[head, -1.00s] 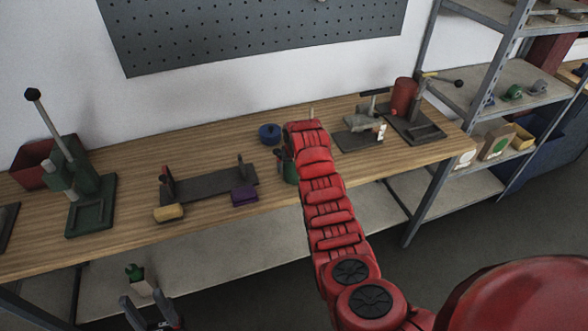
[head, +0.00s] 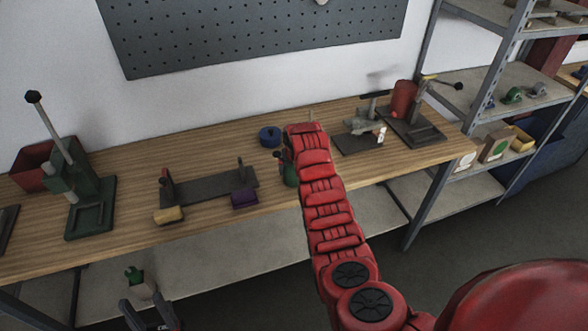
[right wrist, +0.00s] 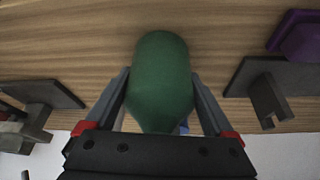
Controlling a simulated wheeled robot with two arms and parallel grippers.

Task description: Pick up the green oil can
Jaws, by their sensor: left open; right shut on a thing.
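The green oil can (head: 290,174) is on the workbench side of my right arm in the head view, mostly hidden behind my red wrist. In the right wrist view the rounded green can (right wrist: 162,70) fills the space between the fingers. My right gripper (right wrist: 160,78) is shut on it, one finger against each side. I cannot tell whether the can touches the bench top. My left gripper (head: 150,314) is open and empty at the bottom left of the head view, below the bench's front edge.
A clamp fixture (head: 358,142) stands to the right.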

